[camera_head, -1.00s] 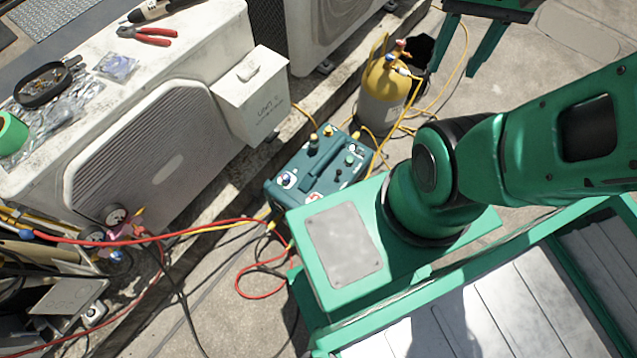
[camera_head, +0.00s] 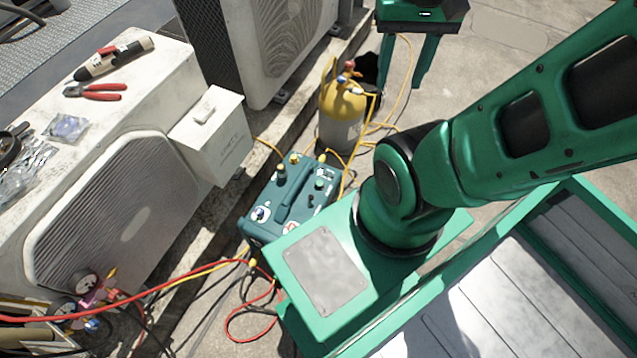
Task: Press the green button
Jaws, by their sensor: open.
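A teal machine (camera_head: 291,205) sits on the ground beside the condenser, left of my arm's mount. Its top carries a small round green part (camera_head: 320,184), which looks like a button, near a black switch (camera_head: 311,199). A gauge (camera_head: 260,214) and a dark knob (camera_head: 280,173) are also on it. My green arm covers the right side of the view. My gripper is outside the picture, so its distance from the green part cannot be told.
A white condenser (camera_head: 112,222) with a box (camera_head: 210,138) stands left. Red pliers (camera_head: 95,92) lie on it. A yellow-topped cylinder (camera_head: 343,112) stands behind the machine. Red hoses (camera_head: 180,284) and yellow hoses (camera_head: 270,148) run around it. Open concrete (camera_head: 500,75) lies at the back right.

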